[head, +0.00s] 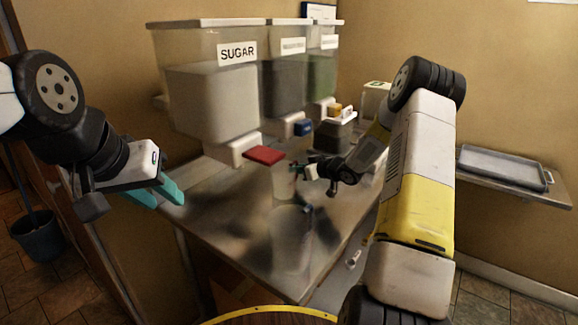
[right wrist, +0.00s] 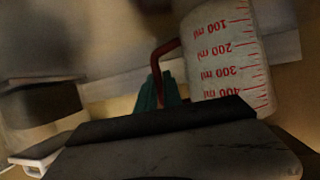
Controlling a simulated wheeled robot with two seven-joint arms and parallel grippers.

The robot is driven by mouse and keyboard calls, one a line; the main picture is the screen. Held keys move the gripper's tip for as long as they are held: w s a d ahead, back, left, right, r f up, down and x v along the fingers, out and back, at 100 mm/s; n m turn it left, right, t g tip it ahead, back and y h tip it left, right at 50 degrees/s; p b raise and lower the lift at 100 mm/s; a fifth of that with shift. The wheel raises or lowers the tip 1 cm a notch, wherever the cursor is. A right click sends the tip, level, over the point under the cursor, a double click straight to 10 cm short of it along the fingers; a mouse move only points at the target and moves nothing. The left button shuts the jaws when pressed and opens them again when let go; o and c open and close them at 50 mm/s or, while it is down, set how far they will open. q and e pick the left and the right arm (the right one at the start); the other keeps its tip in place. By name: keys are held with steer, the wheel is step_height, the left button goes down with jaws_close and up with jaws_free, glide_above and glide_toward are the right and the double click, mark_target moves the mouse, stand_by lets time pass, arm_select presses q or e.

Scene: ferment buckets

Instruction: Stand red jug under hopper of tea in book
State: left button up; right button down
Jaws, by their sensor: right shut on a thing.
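The red jug (head: 284,184) is clear with a red handle and hangs from my right gripper (head: 299,171), in front of the red-tabbed sugar hopper (head: 213,100). In the right wrist view the jug (right wrist: 225,60) shows red millilitre marks, and the teal fingers are shut on its red handle (right wrist: 160,66). Whether its base touches the table cannot be told. Behind the sugar hopper stand a dark-filled hopper (head: 284,88) with a blue tab and a green-filled hopper (head: 322,75) with a yellow tab; their labels are too small to read. My left gripper (head: 160,193) is open and empty, left of the table.
A second clear jug (head: 290,242) with a bluish handle stands at the table's front. A dark, white-topped container (head: 334,135) stands behind my right gripper. A small framed notice (head: 319,12) hangs at the back. A grey tray (head: 503,168) lies on the right shelf. The table's left front is clear.

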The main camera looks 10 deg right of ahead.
steer(key=shift+f, duration=0.1)
steer(key=c, duration=1.5)
jaws_free()
steer(key=shift+s+d+r, duration=0.15)
steer(key=shift+r, duration=0.05)
steer(key=v, duration=1.1)
steer(key=s+r+m+h, duration=0.2)
steer(key=s+r+h, duration=0.25)
steer(key=r, duration=0.35)
steer(key=s+r+m+h, duration=0.2)
steer(key=s+r+h, duration=0.25)
steer(key=r, duration=0.45)
steer(key=s+a+m+g+y, duration=0.1)
steer(key=s+a, duration=0.3)
steer(key=s, duration=0.8)
steer(key=s+a+m+g+y, duration=0.1)
steer(key=s+a+g, duration=0.3)
steer(key=s, duration=0.9)
steer(key=shift+a+r+y, duration=0.3)
steer(key=shift+a+y, duration=0.5)
steer(key=shift+y, duration=0.1)
